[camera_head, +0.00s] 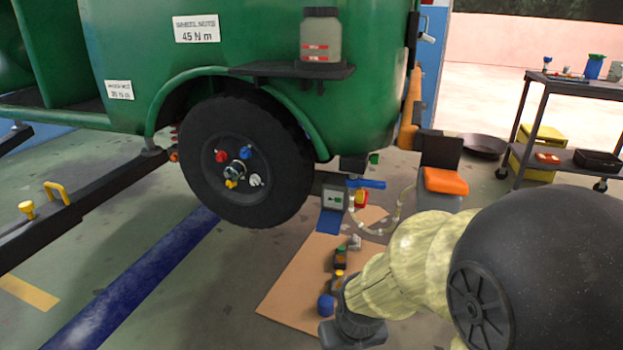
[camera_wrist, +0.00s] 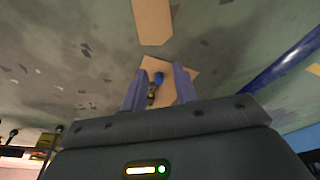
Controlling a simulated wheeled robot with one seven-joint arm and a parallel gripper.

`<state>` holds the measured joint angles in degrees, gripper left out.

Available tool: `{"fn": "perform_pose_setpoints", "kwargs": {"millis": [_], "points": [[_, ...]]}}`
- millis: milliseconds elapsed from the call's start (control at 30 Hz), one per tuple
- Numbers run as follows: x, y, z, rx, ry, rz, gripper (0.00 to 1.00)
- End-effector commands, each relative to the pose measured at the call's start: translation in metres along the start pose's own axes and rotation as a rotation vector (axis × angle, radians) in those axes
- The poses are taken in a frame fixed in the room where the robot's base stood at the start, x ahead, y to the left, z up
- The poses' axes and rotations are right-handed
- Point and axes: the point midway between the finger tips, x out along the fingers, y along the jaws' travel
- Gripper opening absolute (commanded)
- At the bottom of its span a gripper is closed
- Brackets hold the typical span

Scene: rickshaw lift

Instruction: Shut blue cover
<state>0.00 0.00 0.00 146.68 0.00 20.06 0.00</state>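A small grey box (camera_head: 334,197) with a green marking on its face hangs under the green vehicle, right of the wheel. A blue flap (camera_head: 329,221), which looks like the blue cover, hangs down below the box's face, leaving the face exposed. My gripper (camera_head: 350,338) is at the bottom of the head view, below and in front of the flap and apart from it. In the wrist view its two fingers (camera_wrist: 158,92) are spread with nothing held between them. The box and flap cannot be made out in the wrist view.
A blue lever (camera_head: 367,184), a red-yellow part (camera_head: 361,198) and a looped hose (camera_head: 377,229) sit just right of the box. The black wheel (camera_head: 246,162) is left. Cardboard (camera_head: 290,285) on the floor holds a blue ball (camera_head: 326,305) and small bottles. A cart (camera_head: 585,86) stands back right.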

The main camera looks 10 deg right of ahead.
Motion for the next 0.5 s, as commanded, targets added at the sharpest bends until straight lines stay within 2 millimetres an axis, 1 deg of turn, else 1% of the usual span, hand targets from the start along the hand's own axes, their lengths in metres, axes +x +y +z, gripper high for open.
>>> {"fn": "perform_pose_setpoints", "kwargs": {"millis": [33, 100, 133, 500], "points": [[-0.008, 0.000, -0.002, 0.000, 0.000, 0.000, 0.19], [-0.019, 0.000, -0.005, 0.000, 0.000, 0.000, 0.05], [-0.026, 0.000, -0.006, 0.000, 0.000, 0.000, 0.00], [-0.120, 0.000, -0.029, 0.000, 0.000, 0.000, 0.00]]}}
